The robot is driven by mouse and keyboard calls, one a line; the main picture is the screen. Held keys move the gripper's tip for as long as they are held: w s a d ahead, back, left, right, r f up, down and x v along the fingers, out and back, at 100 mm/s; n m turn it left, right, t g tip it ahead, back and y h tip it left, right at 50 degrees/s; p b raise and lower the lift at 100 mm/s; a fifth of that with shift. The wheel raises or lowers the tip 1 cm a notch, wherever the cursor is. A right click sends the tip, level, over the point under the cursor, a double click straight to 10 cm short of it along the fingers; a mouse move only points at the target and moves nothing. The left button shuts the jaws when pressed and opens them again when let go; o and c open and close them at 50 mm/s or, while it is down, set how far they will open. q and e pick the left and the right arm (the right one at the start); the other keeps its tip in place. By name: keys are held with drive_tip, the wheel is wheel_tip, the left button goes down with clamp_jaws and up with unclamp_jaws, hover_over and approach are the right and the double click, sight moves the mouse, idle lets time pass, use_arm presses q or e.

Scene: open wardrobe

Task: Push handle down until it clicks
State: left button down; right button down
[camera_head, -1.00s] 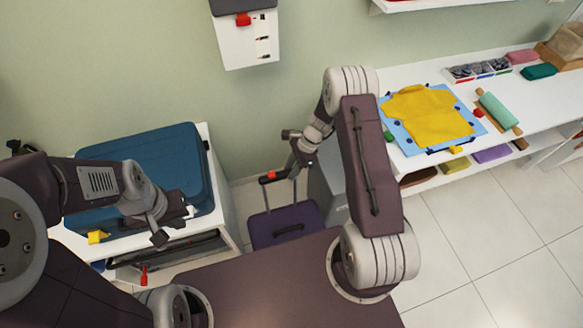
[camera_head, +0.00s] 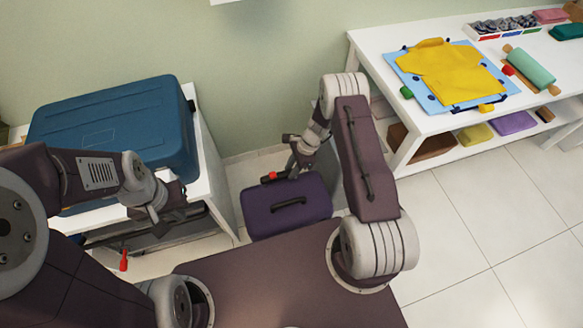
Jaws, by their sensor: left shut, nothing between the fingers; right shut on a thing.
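A purple suitcase (camera_head: 287,206) stands on the floor between the white furniture, with a dark carry grip on its upper face. Its pull handle (camera_head: 270,177), black with a red part, is low at the suitcase's far edge. No handle rods show between handle and case. My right gripper (camera_head: 291,172) is shut on the pull handle, partly hiding it. Whether the handle is fully seated cannot be told. My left gripper (camera_head: 180,213) is shut and empty, away at the left, in front of the white cabinet.
A blue case (camera_head: 120,130) lies on the white cabinet (camera_head: 210,165) at left. A white shelf bench (camera_head: 420,125) at right holds a yellow garment (camera_head: 450,72) and a rolling pin (camera_head: 532,67). Tiled floor (camera_head: 475,215) at right is clear.

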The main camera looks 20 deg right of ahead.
drive_tip(key=shift+f, duration=0.4)
drive_tip(key=shift+s, duration=0.2)
drive_tip(key=shift+f, duration=0.1)
drive_tip(key=c, duration=1.2)
unclamp_jaws()
drive_tip(key=shift+c, duration=0.2)
drive_tip(key=shift+o, duration=0.6)
drive_tip(key=shift+w, duration=0.15)
drive_tip(key=p+v, duration=0.1)
drive_tip(key=v, duration=0.8)
